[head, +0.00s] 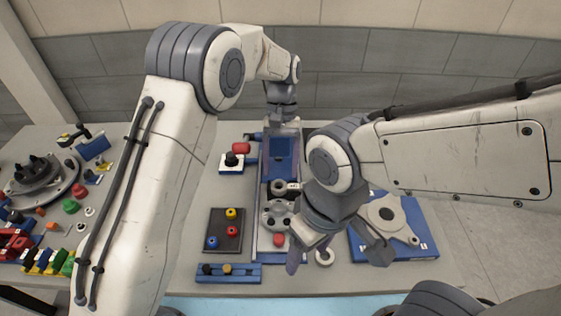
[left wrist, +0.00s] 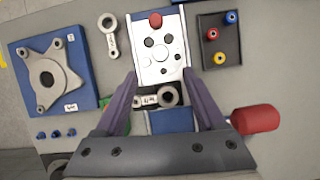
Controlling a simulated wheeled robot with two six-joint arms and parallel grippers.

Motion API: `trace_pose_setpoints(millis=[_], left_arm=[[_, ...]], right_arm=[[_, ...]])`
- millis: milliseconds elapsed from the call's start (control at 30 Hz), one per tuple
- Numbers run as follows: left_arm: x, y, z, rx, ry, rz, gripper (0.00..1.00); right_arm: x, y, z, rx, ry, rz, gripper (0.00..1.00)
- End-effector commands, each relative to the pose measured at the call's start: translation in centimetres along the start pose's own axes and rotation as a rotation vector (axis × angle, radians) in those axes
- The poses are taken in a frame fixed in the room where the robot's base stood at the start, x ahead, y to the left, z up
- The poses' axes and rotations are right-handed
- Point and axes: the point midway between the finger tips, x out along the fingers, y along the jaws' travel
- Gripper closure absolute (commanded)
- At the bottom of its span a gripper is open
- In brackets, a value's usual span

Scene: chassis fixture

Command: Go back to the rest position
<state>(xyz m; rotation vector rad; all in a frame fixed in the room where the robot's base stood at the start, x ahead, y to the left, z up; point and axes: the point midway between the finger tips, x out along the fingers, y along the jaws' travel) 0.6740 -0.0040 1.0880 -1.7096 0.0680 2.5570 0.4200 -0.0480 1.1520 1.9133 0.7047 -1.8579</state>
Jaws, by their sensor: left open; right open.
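My left gripper (head: 283,112) is at the back of the table, above the far end of the long blue fixture (head: 263,243), pointing down. In the left wrist view its two fingers (left wrist: 162,78) are apart with nothing held between them. A light metal plate with holes (left wrist: 172,75) lies beyond the fingertips, and a grey ring-ended link (left wrist: 168,96) shows between the fingers. My right gripper (head: 335,256) hangs over the front right part of the fixture, fingers spread and empty. It hides part of the fixture and the table there.
A blue plate with a grey lobed part (head: 386,213) lies right of the fixture. A dark board with coloured knobs (head: 226,229) and a blue bar (head: 228,273) lie left of it. A red-knobbed clamp (head: 241,148) stands beside the fixture. Many small parts crowd the left side.

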Motion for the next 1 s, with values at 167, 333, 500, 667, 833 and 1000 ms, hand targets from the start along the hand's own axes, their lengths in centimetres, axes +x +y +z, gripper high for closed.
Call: trace_pose_setpoints(millis=[167, 333, 500, 667, 833, 1000], left_arm=[[0.0, 0.0, 0.0, 0.000, 0.000, 0.000, 0.28], [-0.7, 0.5, 1.7, 0.034, 0.027, -0.002, 0.28], [-1.9, 1.3, 7.5, 0.148, 0.116, -0.008, 0.28], [-1.5, 1.0, 14.2, 0.285, 0.216, -0.015, 0.28], [0.7, -0.6, 20.6, 0.425, 0.316, -0.021, 0.28], [3.3, -2.2, 24.4, 0.525, 0.385, -0.024, 0.28]], right_arm=[[0.0, 0.0, 0.0, 0.000, 0.000, 0.000, 0.31], [0.1, 0.0, 0.0, 0.000, 0.000, 0.000, 0.31], [0.3, 0.0, 0.0, 0.000, 0.000, 0.000, 0.31], [0.5, 0.0, 0.0, 0.000, 0.000, 0.000, 0.31], [0.7, 0.1, 0.0, 0.000, 0.000, 0.000, 0.31], [0.8, 0.1, 0.0, 0.000, 0.000, 0.000, 0.31]])
